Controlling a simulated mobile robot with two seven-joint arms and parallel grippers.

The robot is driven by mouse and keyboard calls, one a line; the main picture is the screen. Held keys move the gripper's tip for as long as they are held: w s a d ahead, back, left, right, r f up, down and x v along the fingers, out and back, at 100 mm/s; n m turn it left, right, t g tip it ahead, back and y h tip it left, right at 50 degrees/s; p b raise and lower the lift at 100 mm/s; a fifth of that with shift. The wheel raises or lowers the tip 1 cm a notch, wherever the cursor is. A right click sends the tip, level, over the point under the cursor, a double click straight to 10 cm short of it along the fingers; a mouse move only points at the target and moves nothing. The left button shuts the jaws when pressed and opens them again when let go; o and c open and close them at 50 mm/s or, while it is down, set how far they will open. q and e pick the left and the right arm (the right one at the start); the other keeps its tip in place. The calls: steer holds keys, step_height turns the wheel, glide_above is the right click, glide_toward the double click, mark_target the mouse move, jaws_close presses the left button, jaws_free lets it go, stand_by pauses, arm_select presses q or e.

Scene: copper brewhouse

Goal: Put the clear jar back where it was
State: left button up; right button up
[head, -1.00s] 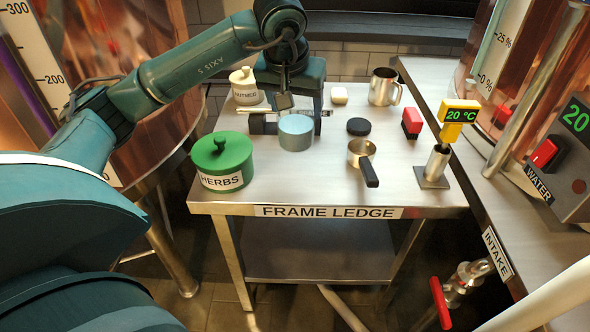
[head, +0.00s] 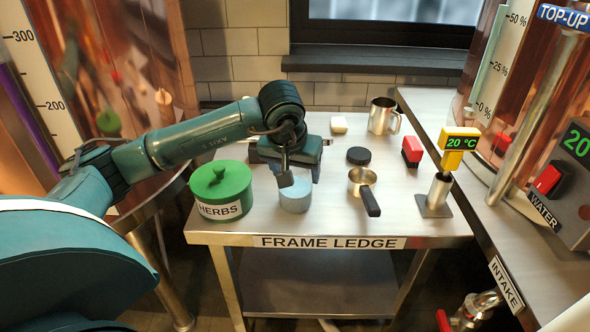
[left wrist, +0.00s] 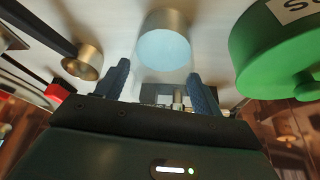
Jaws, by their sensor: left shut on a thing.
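The clear jar (head: 296,197) shows as a pale blue-grey cylinder near the front of the frame ledge, between the green herbs pot and the small brass-coloured pan. My left gripper (head: 290,152) is just behind and above it, partly covered by my own wrist. In the left wrist view the jar (left wrist: 165,47) lies at the tips of my left fingers (left wrist: 158,75), which are shut on it. I cannot tell whether its base touches the ledge. My right gripper is not in view.
The herbs pot (head: 221,190) stands close on the left. The pan (head: 361,177) with its dark handle is on the right. The ledge's front strip (head: 430,225) is clear.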

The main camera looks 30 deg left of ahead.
arm_select(q)
steer(key=o, duration=1.3)
steer(key=shift+c, duration=0.2)
